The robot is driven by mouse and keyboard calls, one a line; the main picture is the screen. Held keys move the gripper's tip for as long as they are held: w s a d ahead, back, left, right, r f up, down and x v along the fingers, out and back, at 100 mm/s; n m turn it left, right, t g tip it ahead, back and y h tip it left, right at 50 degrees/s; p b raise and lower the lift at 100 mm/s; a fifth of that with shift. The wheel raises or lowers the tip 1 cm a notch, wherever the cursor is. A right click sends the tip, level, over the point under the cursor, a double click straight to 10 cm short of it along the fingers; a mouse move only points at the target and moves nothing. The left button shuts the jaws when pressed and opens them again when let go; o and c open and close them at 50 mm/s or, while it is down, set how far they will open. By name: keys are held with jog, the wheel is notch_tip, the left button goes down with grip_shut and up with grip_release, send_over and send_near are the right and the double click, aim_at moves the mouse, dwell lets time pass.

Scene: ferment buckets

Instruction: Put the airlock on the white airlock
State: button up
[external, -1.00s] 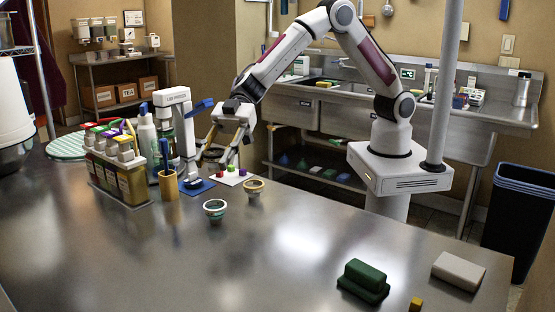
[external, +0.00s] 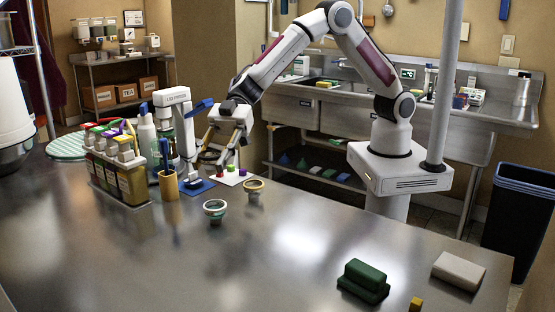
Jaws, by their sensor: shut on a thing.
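My gripper (external: 216,162) is low over the back left of the steel table, beside the white press stand. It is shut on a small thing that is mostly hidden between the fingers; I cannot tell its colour. Small red (external: 220,175), green (external: 231,168) and purple (external: 243,171) pieces stand by the fingertips on a white sheet (external: 232,180). A rack of bottles (external: 120,176) with coloured and white tops stands to the left. I cannot tell which piece is the white airlock.
The press stand (external: 171,98) on a blue mat (external: 198,188) is close to my gripper's left. A tan cup (external: 169,184) and two small bowls (external: 215,211) (external: 254,187) stand in front. Green (external: 364,280) and beige (external: 459,271) blocks lie front right; the table's middle is clear.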

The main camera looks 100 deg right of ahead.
jog(key=shift+f, duration=2.4)
jog(key=shift+f, duration=1.9)
jog(key=shift+f, duration=0.55)
jog(key=o, duration=0.9)
jog(key=shift+r, duration=0.1)
jog(key=shift+r, duration=0.35)
jog(key=shift+d+r, duration=0.15)
jog(key=shift+r, duration=0.1)
jog(key=v, duration=1.1)
jog(key=shift+s+d, duration=0.25)
